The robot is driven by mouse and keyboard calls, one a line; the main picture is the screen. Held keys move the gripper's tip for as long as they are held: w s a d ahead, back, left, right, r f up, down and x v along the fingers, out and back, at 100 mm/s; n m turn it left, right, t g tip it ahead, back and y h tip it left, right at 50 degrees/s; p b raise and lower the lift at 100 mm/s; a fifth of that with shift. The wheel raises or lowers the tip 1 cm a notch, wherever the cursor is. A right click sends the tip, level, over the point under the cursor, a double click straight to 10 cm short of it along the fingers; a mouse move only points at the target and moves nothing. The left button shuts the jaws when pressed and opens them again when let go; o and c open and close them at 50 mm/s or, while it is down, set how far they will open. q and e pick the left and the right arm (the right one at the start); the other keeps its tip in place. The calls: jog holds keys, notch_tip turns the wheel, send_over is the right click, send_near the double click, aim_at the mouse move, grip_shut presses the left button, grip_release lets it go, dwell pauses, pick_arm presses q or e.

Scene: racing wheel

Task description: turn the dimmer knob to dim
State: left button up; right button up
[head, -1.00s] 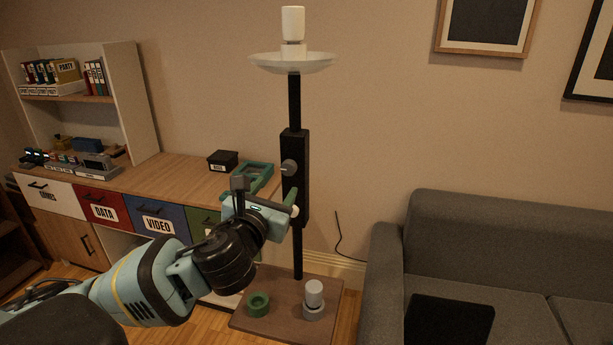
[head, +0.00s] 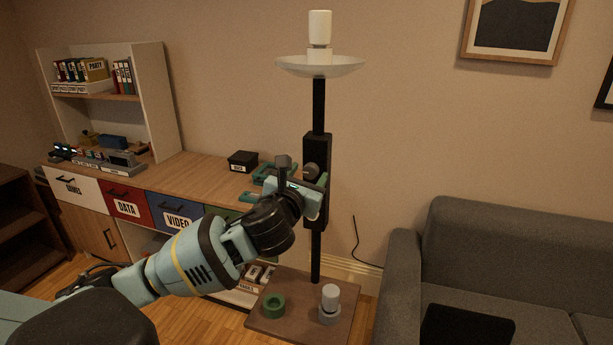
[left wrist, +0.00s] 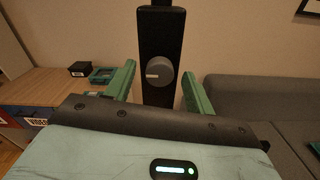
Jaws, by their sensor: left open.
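The dimmer knob (left wrist: 159,72) is a round grey knob with a pale mark at its left side, on the front of a black box (left wrist: 160,28) on the lamp post. In the head view the knob (head: 310,171) shows just above my left gripper (head: 318,192). In the left wrist view my left gripper (left wrist: 158,85) is open, with one green finger on each side of the knob. The knob appears between and beyond the fingers; I cannot see any contact. The lamp has a white dish (head: 320,67) and a white bulb (head: 319,28). My right gripper is not in view.
The lamp stands on a brown base (head: 297,325) with a green ring (head: 273,306) and a grey holder with a white cylinder (head: 330,298). A wooden cabinet (head: 190,172) is at left, a grey sofa (head: 500,250) at right. A small black box (head: 242,161) is on the cabinet.

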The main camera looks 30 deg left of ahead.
pick_arm(q)
jog(key=c, duration=1)
